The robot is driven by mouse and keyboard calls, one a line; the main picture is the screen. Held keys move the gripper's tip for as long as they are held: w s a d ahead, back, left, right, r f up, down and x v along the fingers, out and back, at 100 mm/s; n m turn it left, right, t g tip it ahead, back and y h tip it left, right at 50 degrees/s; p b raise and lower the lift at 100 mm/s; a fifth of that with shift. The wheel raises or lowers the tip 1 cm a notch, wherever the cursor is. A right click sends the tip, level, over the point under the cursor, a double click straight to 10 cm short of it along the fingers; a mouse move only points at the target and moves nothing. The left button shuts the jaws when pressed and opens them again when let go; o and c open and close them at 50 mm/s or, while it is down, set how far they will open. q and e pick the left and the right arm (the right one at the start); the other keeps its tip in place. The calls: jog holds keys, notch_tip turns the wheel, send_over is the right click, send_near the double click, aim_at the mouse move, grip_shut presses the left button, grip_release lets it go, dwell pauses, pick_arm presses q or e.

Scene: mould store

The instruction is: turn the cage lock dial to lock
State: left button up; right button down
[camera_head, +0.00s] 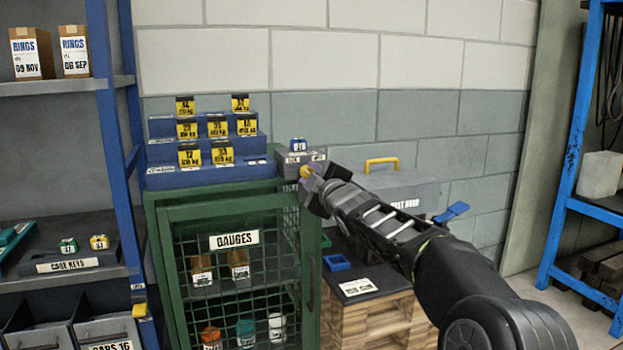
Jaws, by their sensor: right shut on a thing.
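The green cage (165,235), with mesh sides and a sign reading "GAUGES", stands left of centre. On its top right corner sits a grey lock box (290,160) with a small white label, partly covered by my gripper. A yellow dial (305,171) shows at the front of the box. My right gripper (311,180) reaches in from the right and is shut on the dial. The fingers hide much of it, so its setting cannot be read. My left gripper is not in view.
Blue steps (205,178) with several yellow-labelled blocks stand on the cage. A grey case (385,185) with a yellow handle stands behind my right arm, above a wooden crate stack (365,320). Blue racks (112,130) flank both sides.

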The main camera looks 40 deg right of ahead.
jog(key=c, duration=1.1)
grip_release()
jog(key=v, duration=0.7)
jog(key=shift+s+a+b, duration=0.15)
jog(key=shift+s+b, duration=0.2)
jog(key=shift+b, duration=0.05)
